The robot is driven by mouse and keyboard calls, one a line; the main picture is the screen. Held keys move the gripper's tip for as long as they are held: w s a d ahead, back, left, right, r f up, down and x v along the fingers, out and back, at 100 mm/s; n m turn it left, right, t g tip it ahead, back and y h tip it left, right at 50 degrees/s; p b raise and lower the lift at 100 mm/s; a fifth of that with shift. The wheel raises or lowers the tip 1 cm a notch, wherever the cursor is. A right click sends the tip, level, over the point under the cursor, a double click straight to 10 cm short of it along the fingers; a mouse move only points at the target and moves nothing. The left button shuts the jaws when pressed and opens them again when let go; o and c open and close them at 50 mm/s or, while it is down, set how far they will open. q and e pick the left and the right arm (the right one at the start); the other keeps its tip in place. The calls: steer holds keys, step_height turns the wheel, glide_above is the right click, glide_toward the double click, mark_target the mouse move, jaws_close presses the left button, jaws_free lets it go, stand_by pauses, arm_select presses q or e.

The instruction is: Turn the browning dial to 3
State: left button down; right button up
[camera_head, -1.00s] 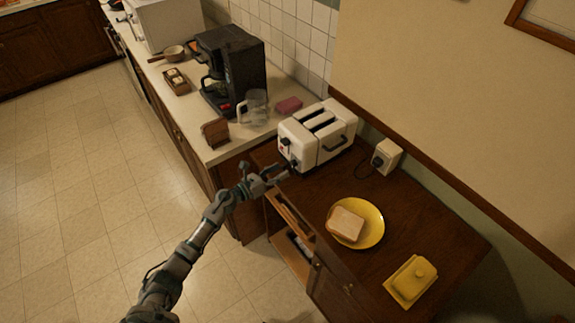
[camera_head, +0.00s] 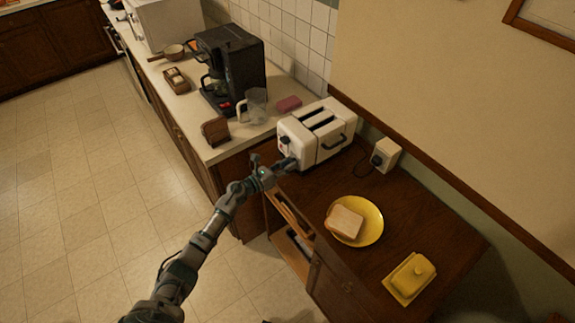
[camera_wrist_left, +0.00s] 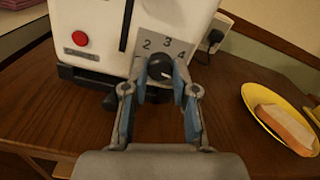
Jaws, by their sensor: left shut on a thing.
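The white toaster (camera_head: 318,135) stands at the back left of the brown wooden counter. In the left wrist view, its front has a black browning dial (camera_wrist_left: 160,67) on a grey plate (camera_wrist_left: 166,42) with the numbers 2, 3 and 4 showing. My left gripper (camera_wrist_left: 161,76) is shut on the dial, one finger on each side. A small pale mark shows low on the dial's right side; I cannot tell the exact setting. In the head view, my left gripper (camera_head: 289,163) is at the toaster's near end. My right gripper is not in view.
A red button (camera_wrist_left: 80,39) and a dark lever slot are left of the dial. A yellow plate (camera_head: 371,222) with bread (camera_head: 345,221) and a yellow butter dish (camera_head: 411,277) stand to the right. An open drawer (camera_head: 292,215) lies below the arm.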

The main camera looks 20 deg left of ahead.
arm_select(q)
steer(key=n+p, duration=0.1)
steer(key=n, duration=0.3)
steer(key=shift+r+n+p, duration=0.1)
steer(key=shift+n+p, duration=0.25)
steer(key=shift+n, duration=0.05)
steer(key=n+p, duration=0.2)
steer(key=n, duration=0.3)
steer(key=n+p, duration=0.2)
steer(key=n, duration=0.3)
steer(key=shift+n, duration=0.4)
steer(key=shift+f+n+p, duration=0.2)
steer(key=shift+n+p, duration=0.5)
steer(key=shift+n, duration=1.4)
steer(key=c, duration=1.1)
jaws_free()
steer(key=shift+f, duration=0.1)
steer(key=shift+o, duration=1)
steer(key=shift+w, duration=0.15)
steer(key=shift+a, duration=0.1)
